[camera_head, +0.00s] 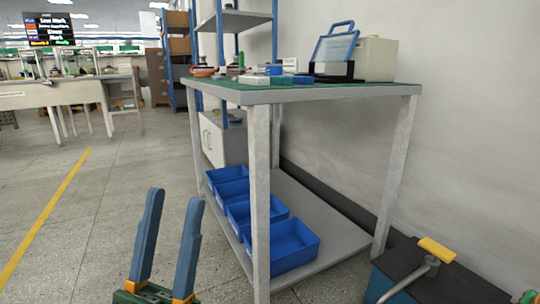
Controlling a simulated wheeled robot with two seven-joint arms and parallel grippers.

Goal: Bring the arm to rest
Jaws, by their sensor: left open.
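My left gripper (175,194) is in the lower left of the head view. Its two blue fingers point up and stand apart, open, with nothing between them. The gripper is over the floor, to the left of the workbench (330,93) and apart from it. My right gripper does not show. No hub motor can be made out.
The workbench holds small parts, a blue-handled case (335,43) and a beige box (375,58). Several blue bins (283,245) sit on its lower shelf (340,236). A dark box (440,287) with a yellow-gripped lever is at lower right. Open floor (90,220) lies left.

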